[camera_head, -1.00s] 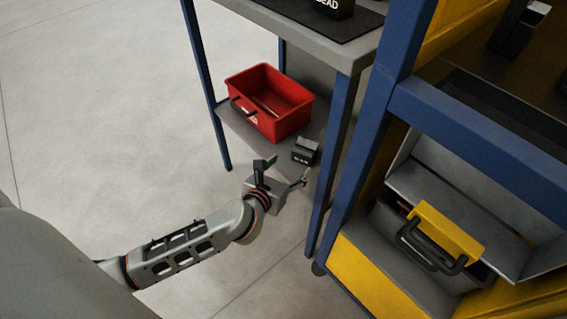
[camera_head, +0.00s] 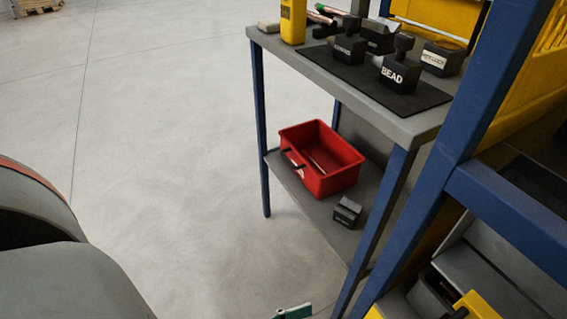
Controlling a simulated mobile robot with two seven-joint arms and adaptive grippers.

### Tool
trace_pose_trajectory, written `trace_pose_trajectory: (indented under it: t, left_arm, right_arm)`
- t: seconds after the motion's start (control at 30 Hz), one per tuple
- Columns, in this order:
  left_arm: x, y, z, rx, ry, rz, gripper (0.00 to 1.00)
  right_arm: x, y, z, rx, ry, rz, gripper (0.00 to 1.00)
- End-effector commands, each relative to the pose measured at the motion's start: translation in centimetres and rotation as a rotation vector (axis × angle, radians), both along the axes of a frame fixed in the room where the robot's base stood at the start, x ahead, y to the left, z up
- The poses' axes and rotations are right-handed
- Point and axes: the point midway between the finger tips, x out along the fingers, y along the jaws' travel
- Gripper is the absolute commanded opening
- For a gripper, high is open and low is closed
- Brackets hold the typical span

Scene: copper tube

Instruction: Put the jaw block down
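The jaw block (camera_head: 347,212), a small dark grey block with a pale label on its front, rests on the lower shelf (camera_head: 308,203) of the blue-legged bench. It stands just right of the red bin (camera_head: 330,180), near the shelf's front edge, and no gripper touches it. A small teal and dark piece (camera_head: 293,312), likely a tip of my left gripper, shows at the bottom edge, apart from the block. The rest of that gripper is cut off, so its opening is hidden. My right gripper is not in view.
The bench top (camera_head: 290,58) carries a block labelled BEAD (camera_head: 396,75), other dark blocks, a yellow container (camera_head: 293,21) and copper tubes. A blue post and yellow cabinet frame stand at right. The floor left of the bench is clear.

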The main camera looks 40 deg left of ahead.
Motion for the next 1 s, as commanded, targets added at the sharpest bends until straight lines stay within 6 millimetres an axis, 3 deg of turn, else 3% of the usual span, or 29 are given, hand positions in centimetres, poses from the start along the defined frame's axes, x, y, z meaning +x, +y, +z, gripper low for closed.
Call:
trace_pose_trajectory:
  t: [0.1,0.3,0.83,1.0]
  left_arm:
    - [-2.4,1.4,-1.4,0.300,-0.002,-0.047,0.65]
    - [-4.2,3.2,-2.6,0.564,0.001,-0.093,0.65]
    - [-4.3,3.4,-2.7,0.589,0.001,-0.099,0.65]
    - [-4.0,3.5,-1.8,0.596,-0.015,-0.094,0.65]
  right_arm:
    - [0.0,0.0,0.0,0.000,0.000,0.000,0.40]
    - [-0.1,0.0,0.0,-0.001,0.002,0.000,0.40]
    - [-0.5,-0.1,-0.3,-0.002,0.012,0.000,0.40]
    - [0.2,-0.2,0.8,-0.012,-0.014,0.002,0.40]
